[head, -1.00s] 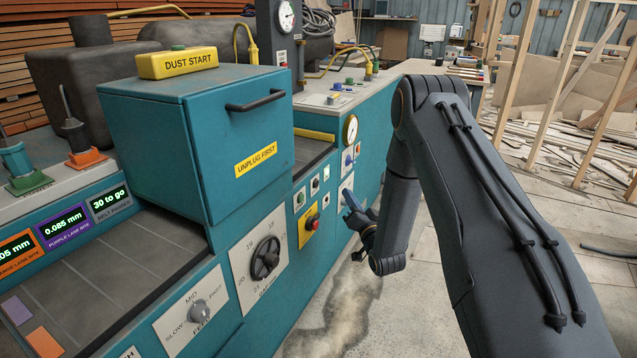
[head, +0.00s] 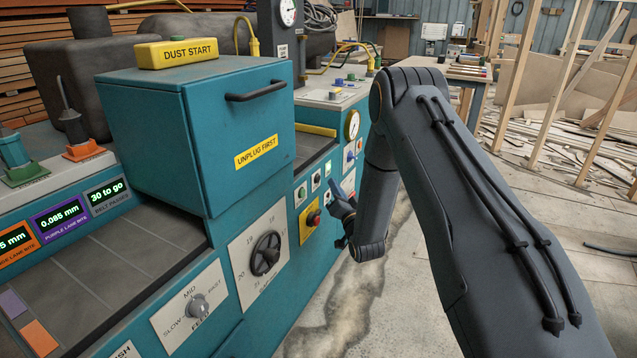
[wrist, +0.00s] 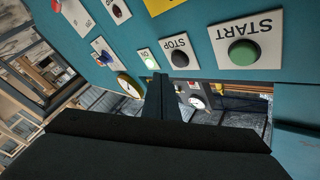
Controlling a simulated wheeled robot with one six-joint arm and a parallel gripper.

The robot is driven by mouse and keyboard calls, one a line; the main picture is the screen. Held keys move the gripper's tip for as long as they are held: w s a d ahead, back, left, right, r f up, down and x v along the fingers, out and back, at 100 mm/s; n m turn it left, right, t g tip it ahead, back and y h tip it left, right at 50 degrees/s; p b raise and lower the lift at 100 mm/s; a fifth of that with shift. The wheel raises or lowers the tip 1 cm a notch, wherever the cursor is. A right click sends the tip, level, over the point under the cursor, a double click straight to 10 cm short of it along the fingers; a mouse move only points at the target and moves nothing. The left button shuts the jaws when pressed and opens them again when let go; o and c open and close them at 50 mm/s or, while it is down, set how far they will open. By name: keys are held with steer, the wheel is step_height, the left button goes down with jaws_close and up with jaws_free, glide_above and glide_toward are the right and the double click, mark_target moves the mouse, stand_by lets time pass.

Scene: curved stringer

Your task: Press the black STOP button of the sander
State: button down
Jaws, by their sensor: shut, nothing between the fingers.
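The black STOP button (wrist: 179,58) sits on a white plate on the teal sander panel, upside down in the wrist view. In the head view the small STOP button (head: 316,182) is between the green START button (head: 301,194) and a green lamp (head: 327,169). My gripper (head: 338,192) is shut and empty, in front of the panel and right of STOP. In the wrist view its fingertips (wrist: 158,76) appear just left of the STOP plate, below the lit lamp (wrist: 150,62). I see no contact with the button.
A red button on a yellow plate (head: 313,218) is below START. A black handwheel (head: 265,254) is lower left. A teal hood with a handle (head: 256,96) juts out above. A gauge (head: 352,126) is farther along.

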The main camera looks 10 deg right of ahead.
steer(key=shift+w+a, duration=0.55)
steer(key=shift+a, duration=0.2)
steer(key=shift+w+a, duration=0.1)
steer(key=shift+a, duration=0.05)
stand_by(1.5)
steer(key=shift+w+a+b, duration=0.15)
steer(key=shift+a+b, duration=0.05)
steer(key=shift+b, duration=0.1)
steer(key=shift+w+a, duration=0.25)
steer(key=shift+a, duration=0.1)
stand_by(0.7)
steer(key=shift+s+d, duration=0.1)
steer(key=shift+d, duration=0.05)
steer(key=shift+s+d, duration=0.4)
steer(key=shift+d, duration=0.15)
stand_by(0.4)
steer(key=s+d+p, duration=0.1)
steer(key=d, duration=0.1)
steer(key=s+d+p, duration=0.1)
steer(key=s+d, duration=0.1)
stand_by(0.4)
